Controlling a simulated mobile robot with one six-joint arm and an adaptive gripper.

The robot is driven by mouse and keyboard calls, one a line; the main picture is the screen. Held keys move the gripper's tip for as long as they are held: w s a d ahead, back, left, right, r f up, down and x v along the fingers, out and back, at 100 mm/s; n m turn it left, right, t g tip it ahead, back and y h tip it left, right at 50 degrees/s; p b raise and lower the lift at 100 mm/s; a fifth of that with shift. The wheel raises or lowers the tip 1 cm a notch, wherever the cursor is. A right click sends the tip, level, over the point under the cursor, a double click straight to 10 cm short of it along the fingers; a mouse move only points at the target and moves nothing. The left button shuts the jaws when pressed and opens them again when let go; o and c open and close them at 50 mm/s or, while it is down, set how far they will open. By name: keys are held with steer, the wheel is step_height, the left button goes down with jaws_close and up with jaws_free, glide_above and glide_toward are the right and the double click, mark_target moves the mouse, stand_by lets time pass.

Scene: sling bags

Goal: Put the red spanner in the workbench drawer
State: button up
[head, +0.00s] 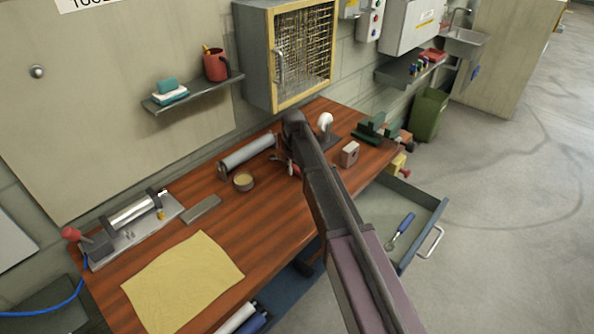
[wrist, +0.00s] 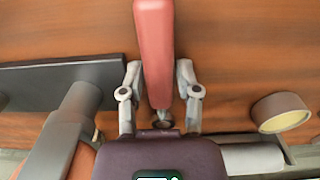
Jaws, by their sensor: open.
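The red spanner lies on the wooden workbench (head: 275,215); its red handle (wrist: 154,45) fills the upper middle of the wrist view, with a grey metal end below. My gripper (wrist: 158,72) is open, one finger on each side of the handle. I cannot tell whether the fingers touch it. In the head view my arm hides most of this spot. The workbench drawer (head: 432,213) is pulled open at the right front of the bench; a blue-handled tool (head: 402,228) lies inside. My arm hides the drawer's left part.
A round tin (head: 244,181) and a grey cylinder (head: 248,152) are left of my gripper, a small box (head: 349,154) right of it. A yellow cloth (head: 183,282) covers the bench's near left. A mesh-front cabinet (head: 303,55) hangs above. The floor right of the drawer is clear.

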mark_target(294, 166)
stand_by(0.3)
jaws_close()
steer(key=shift+r, duration=0.2)
step_height(294, 166, up, 3)
steer(key=p, duration=0.3)
steer(key=shift+f, duration=0.1)
steer(key=s+d, duration=0.1)
steer(key=s, duration=0.4)
steer(key=s+d+r+p, duration=0.1)
steer(key=s, duration=0.4)
steer(key=s+d+p, duration=0.1)
steer(key=s, duration=0.4)
steer(key=shift+s+r, duration=0.35)
steer(key=shift+r, duration=0.05)
